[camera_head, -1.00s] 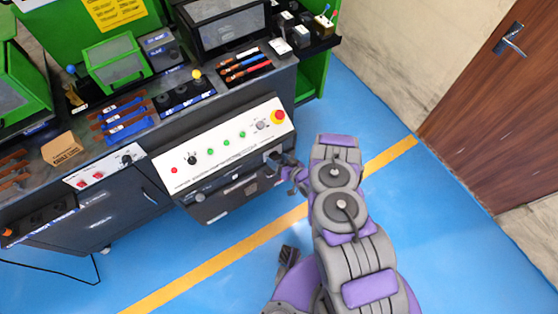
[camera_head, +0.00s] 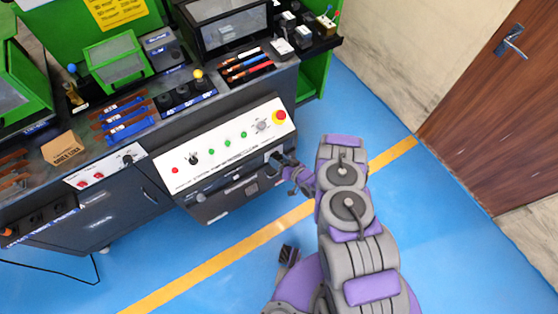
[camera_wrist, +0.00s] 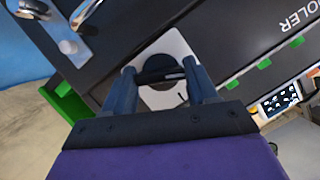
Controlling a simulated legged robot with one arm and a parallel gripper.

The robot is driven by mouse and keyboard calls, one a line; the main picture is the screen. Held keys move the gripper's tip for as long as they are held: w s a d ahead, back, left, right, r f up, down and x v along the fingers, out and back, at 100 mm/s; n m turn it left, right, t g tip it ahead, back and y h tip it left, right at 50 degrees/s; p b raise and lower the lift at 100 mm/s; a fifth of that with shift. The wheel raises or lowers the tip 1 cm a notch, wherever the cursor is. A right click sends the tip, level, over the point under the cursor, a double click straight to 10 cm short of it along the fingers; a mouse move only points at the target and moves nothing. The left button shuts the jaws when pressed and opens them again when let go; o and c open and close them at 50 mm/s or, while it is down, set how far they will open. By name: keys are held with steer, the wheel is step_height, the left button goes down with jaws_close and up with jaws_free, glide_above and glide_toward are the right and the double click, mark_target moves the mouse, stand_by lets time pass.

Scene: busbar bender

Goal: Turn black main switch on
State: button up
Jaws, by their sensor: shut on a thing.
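The black main switch (camera_wrist: 158,70) is a dark knob on a pale square plate (camera_wrist: 175,45), set on the dark cabinet side in the wrist view. My gripper (camera_wrist: 160,78) has one finger on each side of the knob and is shut on it. In the head view, my gripper (camera_head: 279,162) is at the right end of the dark front below the white control panel (camera_head: 225,145). The switch is mostly hidden there by the fingers.
The white panel carries a red emergency button (camera_head: 279,117), green buttons and a black knob (camera_head: 194,159). Tools and a cardboard box (camera_head: 64,149) lie on the bench above. Blue floor is clear towards the brown door (camera_head: 500,110).

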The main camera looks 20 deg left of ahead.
steer(key=shift+d+f+m+y, duration=0.15)
steer(key=shift+d+m+y, duration=0.15)
steer(key=shift+m, duration=0.4)
steer(key=shift+w+a+m+g+y, duration=0.1)
steer(key=shift+m+g+y, duration=0.45)
steer(key=shift+m, duration=0.55)
steer(key=o, duration=0.9)
steer(key=shift+o, duration=0.8)
steer(key=p+v, duration=0.4)
steer(key=v, duration=1.3)
steer(key=shift+d, duration=0.25)
steer(key=shift+f, duration=0.2)
steer(key=shift+c, duration=0.2)
